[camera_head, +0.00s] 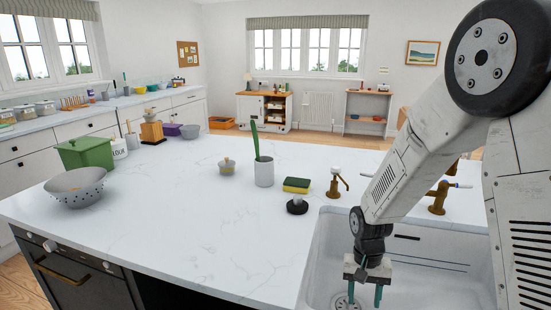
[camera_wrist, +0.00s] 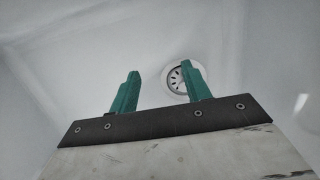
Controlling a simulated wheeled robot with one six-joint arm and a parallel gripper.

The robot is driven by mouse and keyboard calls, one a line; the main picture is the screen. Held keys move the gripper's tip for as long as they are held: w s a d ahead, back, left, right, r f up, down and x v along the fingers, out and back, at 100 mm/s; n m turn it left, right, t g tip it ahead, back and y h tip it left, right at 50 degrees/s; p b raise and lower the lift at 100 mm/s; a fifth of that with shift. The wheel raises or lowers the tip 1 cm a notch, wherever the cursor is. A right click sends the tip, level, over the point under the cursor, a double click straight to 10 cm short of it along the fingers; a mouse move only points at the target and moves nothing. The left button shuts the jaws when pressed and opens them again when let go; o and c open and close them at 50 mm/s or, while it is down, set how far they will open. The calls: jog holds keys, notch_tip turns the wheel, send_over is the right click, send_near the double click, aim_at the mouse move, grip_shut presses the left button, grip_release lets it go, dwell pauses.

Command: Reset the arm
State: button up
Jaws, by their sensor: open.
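My gripper (camera_head: 364,297) hangs from my arm at the right of the head view, pointing down into the white sink (camera_head: 440,285). Its two green fingers are apart with nothing between them. In the wrist view my gripper (camera_wrist: 158,88) shows the same two green fingers, open and empty, over the sink basin (camera_wrist: 60,60). The round sink drain (camera_wrist: 178,84) lies below, partly hidden behind the right finger. It also shows beside the fingers in the head view (camera_head: 343,303).
Brass taps (camera_head: 337,184) stand behind the sink. A colander (camera_head: 76,188) sits far left. The counter's front middle is clear.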

jog(key=s+d+r+n+t, duration=0.3)
jog(key=s+r, duration=2)
jog(key=r, duration=0.3)
jog(key=shift+r+t, duration=0.3)
jog(key=shift+r, duration=0.1)
